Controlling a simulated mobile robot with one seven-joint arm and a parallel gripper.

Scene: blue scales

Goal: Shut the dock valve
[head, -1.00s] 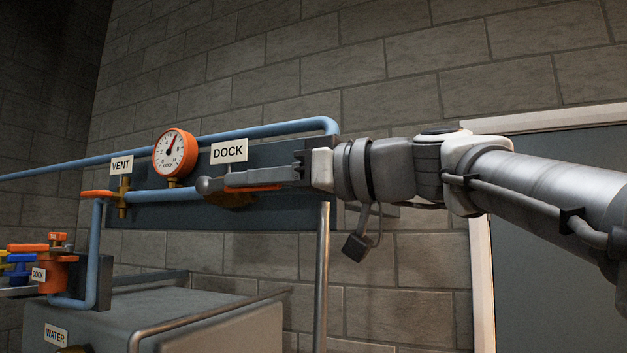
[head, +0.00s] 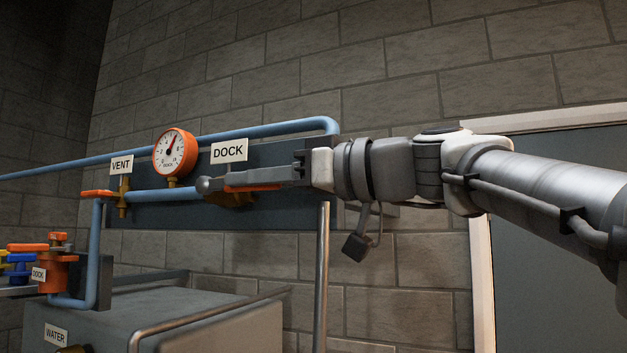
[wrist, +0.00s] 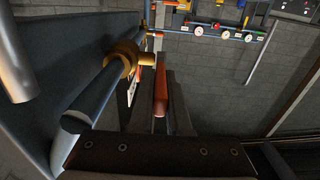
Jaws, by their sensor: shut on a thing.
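The dock valve has a brass body (head: 236,201) on the blue pipe below the DOCK sign (head: 229,151). Its orange lever (head: 262,187) shows as a strip along my gripper's fingers and looks roughly in line with the pipe, though the exact angle is hard to tell. My gripper (head: 213,185) reaches in from the right and is shut on the lever. In the wrist view the lever (wrist: 161,92) lies between the two fingers, with the brass body (wrist: 124,57) to the left. The fingers hide part of the lever and valve in the head view.
The vent valve (head: 123,198) and a round gauge (head: 174,154) are to the left on the same panel. A grey tank (head: 190,318) with a metal rail stands below. Orange, blue and yellow valves are at far left. A door (head: 560,230) is at right.

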